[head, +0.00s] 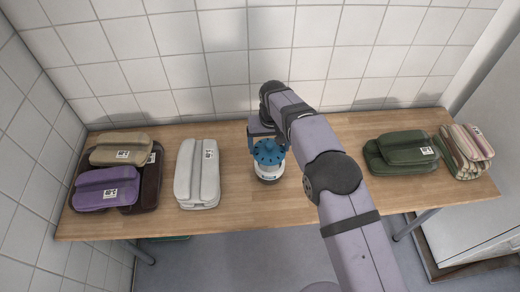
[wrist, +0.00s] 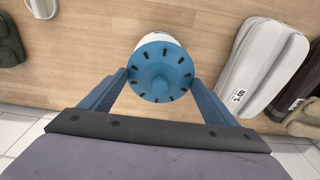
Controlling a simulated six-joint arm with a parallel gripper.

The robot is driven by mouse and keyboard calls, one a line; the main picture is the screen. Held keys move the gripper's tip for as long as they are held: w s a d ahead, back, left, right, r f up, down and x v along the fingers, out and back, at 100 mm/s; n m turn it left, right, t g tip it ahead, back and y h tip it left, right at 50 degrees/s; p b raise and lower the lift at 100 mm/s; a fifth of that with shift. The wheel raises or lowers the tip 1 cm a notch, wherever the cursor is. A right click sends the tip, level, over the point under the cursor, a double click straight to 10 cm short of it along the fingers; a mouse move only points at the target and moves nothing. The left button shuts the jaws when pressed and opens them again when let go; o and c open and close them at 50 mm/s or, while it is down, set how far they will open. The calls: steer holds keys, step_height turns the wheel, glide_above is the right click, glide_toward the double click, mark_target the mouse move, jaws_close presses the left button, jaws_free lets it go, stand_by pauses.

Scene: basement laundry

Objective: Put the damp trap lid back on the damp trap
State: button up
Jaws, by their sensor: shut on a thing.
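The damp trap lid is a round blue disc with dark slots and a central knob, seen in the wrist view (wrist: 160,76) and in the head view (head: 268,149). My gripper (wrist: 160,82) is shut on the lid, with one blue finger at each side of its rim. The damp trap (head: 268,173) is a white, rounded container standing upright on the table directly below the lid. In the wrist view only a pale edge of the damp trap (wrist: 158,39) shows past the lid. I cannot tell whether the lid touches it.
Grey folded cloth (head: 198,174) lies left of the damp trap on the wooden table (head: 235,215). Purple, tan and brown bundles (head: 108,188) are farther left. Green (head: 402,152) and striped (head: 466,150) bundles are at right. A small pale object (wrist: 42,8) shows in the wrist view.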

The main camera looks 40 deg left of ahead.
mark_target(270, 155)
steer(key=shift+w+r, duration=0.1)
steer(key=shift+w, duration=0.15)
steer(key=shift+f, duration=0.25)
steer(key=shift+f+b, duration=1.75)
steer(key=shift+f, duration=0.95)
steer(key=shift+d+f+b, duration=0.1)
steer(key=shift+f+b, duration=0.4)
steer(key=shift+b, duration=0.2)
stand_by(0.8)
steer(key=o, duration=1)
steer(key=shift+r, duration=0.1)
